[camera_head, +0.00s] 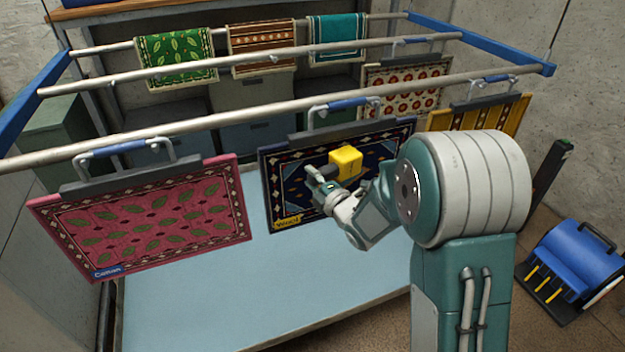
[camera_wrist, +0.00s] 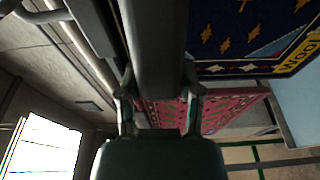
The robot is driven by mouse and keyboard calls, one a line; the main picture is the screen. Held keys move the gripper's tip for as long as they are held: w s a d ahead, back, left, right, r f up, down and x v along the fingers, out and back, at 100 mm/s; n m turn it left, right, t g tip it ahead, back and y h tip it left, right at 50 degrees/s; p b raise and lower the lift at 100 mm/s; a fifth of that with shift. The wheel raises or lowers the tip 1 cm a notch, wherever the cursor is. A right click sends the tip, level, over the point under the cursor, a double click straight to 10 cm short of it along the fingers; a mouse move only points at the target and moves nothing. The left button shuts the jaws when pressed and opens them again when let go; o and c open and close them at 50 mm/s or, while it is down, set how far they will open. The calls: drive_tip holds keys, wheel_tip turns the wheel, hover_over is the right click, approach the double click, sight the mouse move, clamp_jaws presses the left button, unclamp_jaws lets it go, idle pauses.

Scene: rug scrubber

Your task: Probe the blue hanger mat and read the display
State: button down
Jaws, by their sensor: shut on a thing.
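The blue hanger mat (camera_head: 285,165) is dark navy with a patterned border and a yellow tag reading "Wool". It hangs from a clamp hanger on the front rail; it also shows in the wrist view (camera_wrist: 225,40). My gripper (camera_head: 325,184) is in front of the mat, shut on the dark handle of a yellow boxy device (camera_head: 345,162). In the wrist view the dark grey handle (camera_wrist: 158,60) runs between my fingers (camera_wrist: 159,100). I cannot tell whether the device touches the mat. No display face is readable. My arm hides the mat's lower right.
A pink mat (camera_head: 150,215) tagged "Cotton" hangs at left; a yellow mat (camera_head: 480,116) hangs at right. A red-dotted mat (camera_head: 405,85) and small rugs hang behind. A pale blue tray surface (camera_head: 230,300) lies below. A blue scrubber (camera_head: 575,260) stands on the floor at right.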

drive_tip(key=shift+d+x, duration=0.2)
drive_tip(key=shift+x, duration=1.1)
idle(0.4)
